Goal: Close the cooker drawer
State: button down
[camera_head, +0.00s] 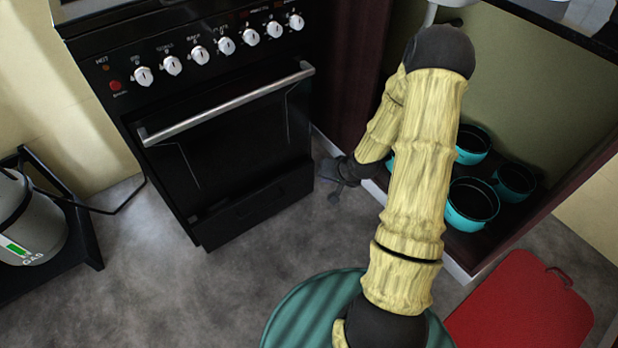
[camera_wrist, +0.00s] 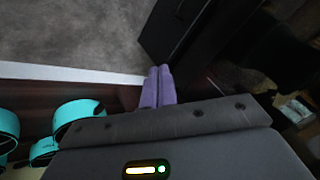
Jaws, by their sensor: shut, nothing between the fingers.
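The black cooker (camera_head: 235,150) stands at the upper left of the head view, with a silver handle bar across its oven door. Its drawer (camera_head: 253,207) is the low black panel at the bottom front. In the wrist view my purple fingers (camera_wrist: 158,88) are together and empty. A black panel edge of the cooker (camera_wrist: 172,35) shows just beyond them.
An open cabinet with several teal pots (camera_head: 472,203) is right of the cooker, close to my arm. A gas cylinder (camera_head: 28,215) stands at the left. A red board (camera_head: 522,308) lies at the lower right. Grey floor (camera_head: 180,285) in front of the cooker is clear.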

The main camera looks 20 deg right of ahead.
jog(key=w+d+f+m+t+y+b, duration=0.1)
jog(key=f+m+t+b, duration=0.1)
jog(key=f, duration=0.5)
jog(key=w+d+f+m+t+y+b, duration=0.1)
jog(key=w+d+f+m+t+b, duration=0.1)
jog(key=f+m+t, duration=0.3)
jog(key=shift+d+f+m+t+b, duration=0.3)
jog(key=shift+f+m+b, duration=0.15)
jog(key=shift+f+m, duration=0.5)
jog(key=shift+w+a, duration=0.1)
jog(key=b, duration=0.8)
send_near(304, 169)
jog(key=x, duration=0.5)
jog(key=shift+w+f, duration=0.15)
jog(key=shift+f, duration=0.1)
jog(key=shift+w+a+r, duration=0.2)
jog(key=shift+w, duration=0.3)
